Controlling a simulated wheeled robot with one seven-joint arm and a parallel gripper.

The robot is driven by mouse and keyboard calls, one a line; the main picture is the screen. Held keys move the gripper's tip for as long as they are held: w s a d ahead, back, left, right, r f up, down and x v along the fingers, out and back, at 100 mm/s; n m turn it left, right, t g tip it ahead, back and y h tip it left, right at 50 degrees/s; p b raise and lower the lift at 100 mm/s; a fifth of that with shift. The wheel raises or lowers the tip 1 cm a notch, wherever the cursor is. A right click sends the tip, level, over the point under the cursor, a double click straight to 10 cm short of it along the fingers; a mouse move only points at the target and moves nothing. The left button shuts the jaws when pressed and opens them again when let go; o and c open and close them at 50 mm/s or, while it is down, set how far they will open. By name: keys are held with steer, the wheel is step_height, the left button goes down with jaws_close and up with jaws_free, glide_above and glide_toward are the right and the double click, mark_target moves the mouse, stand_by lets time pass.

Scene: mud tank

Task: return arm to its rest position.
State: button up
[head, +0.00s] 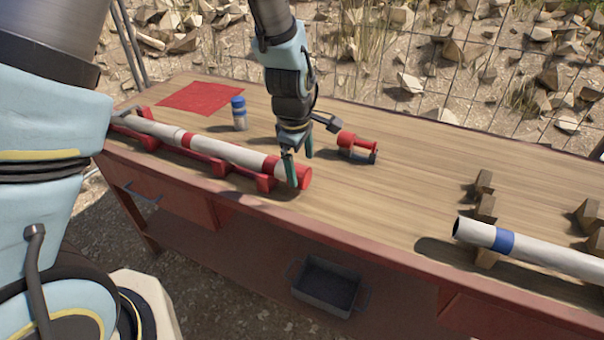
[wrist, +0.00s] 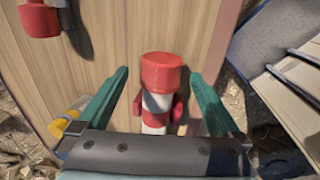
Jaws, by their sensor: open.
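My gripper (head: 298,170) is above the red-capped end of a white pipe on the workbench. Its two green fingers also show in the wrist view (wrist: 163,80), spread apart on either side of the red cap (wrist: 162,72). Nothing appears clamped between them; whether a finger touches the cap I cannot tell. The pipe (head: 225,153) has red bands and lies in a red cradle (head: 214,167) along the left front of the bench. My arm reaches down from the top of the head view.
On the bench (head: 385,200) are a blue-and-white bottle (head: 239,113), a red tool (head: 357,146) and a red cloth (head: 200,96). A white pipe with a blue band (head: 540,253) rests on wooden blocks at right. A grey bin (head: 328,287) sits below. A wire fence stands behind.

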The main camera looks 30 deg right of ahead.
steer(key=v, duration=0.6)
steer(key=shift+a+r+b, duration=0.1)
steer(key=shift+r+b, duration=0.25)
steer(key=shift+b, duration=0.05)
